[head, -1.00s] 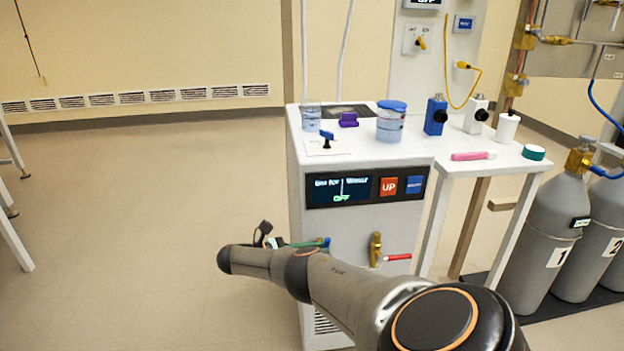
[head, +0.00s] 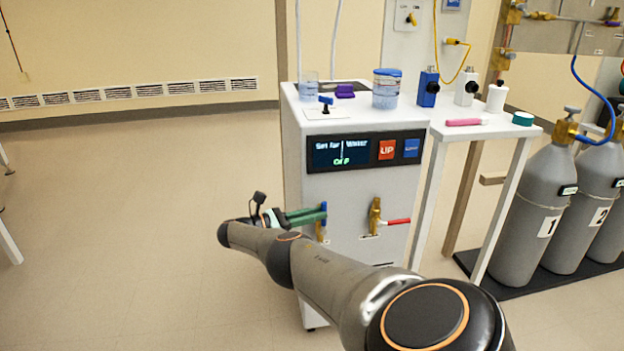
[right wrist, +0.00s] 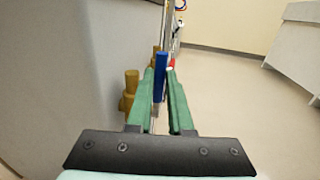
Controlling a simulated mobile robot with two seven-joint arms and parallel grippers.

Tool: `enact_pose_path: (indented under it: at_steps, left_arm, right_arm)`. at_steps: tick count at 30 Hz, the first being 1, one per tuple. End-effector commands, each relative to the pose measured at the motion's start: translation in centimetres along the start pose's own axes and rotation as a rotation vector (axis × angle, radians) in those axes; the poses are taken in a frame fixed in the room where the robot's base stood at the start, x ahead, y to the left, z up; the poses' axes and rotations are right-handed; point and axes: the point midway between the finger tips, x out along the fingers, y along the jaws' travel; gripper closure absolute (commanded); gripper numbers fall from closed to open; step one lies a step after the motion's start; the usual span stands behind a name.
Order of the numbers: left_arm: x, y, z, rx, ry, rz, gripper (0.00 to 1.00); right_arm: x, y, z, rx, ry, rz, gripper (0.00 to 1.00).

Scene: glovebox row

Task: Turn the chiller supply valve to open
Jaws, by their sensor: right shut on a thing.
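The white chiller (head: 350,190) stands in the middle of the head view, its display on. Two brass valves are on its front. The left one has a blue handle (head: 324,209), which stands upright. The right one has a red handle (head: 397,221), which lies level. The small labels cannot be read. My right gripper (head: 320,213) is shut on the blue handle with its green fingers. In the right wrist view the blue handle (right wrist: 160,78) is between the fingers, with the brass body (right wrist: 130,92) to the left. My left gripper is not in view.
A small blue-handled switch (head: 325,103), a blue-lidded jar (head: 386,90) and other items stand on the chiller top. A white side table (head: 480,130) and grey gas cylinders (head: 530,215) are at the right. The floor at the left (head: 120,220) is clear.

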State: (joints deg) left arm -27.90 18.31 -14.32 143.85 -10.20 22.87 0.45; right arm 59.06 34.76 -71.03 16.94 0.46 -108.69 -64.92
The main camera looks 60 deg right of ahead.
Motion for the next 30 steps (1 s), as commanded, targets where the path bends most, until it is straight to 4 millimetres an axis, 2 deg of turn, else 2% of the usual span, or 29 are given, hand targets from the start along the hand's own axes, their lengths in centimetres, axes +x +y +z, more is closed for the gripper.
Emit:
enact_pose_path:
  at_steps: [18, 19, 26, 30]
  left_arm:
    - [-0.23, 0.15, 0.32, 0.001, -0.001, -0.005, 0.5]
    - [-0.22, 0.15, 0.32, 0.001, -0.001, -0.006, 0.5]
    - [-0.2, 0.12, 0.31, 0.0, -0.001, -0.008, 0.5]
    - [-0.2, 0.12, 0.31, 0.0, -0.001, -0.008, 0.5]
  right_arm:
    - [-0.02, 0.07, -0.24, -0.007, -0.007, 0.0, 1.0]
    - [-0.02, 0.07, -0.24, -0.007, -0.007, 0.0, 0.79]
    - [0.1, 0.12, -0.13, -0.005, -0.009, 0.0, 0.53]
    - [0.16, 0.15, -0.07, -0.003, -0.01, 0.0, 0.52]
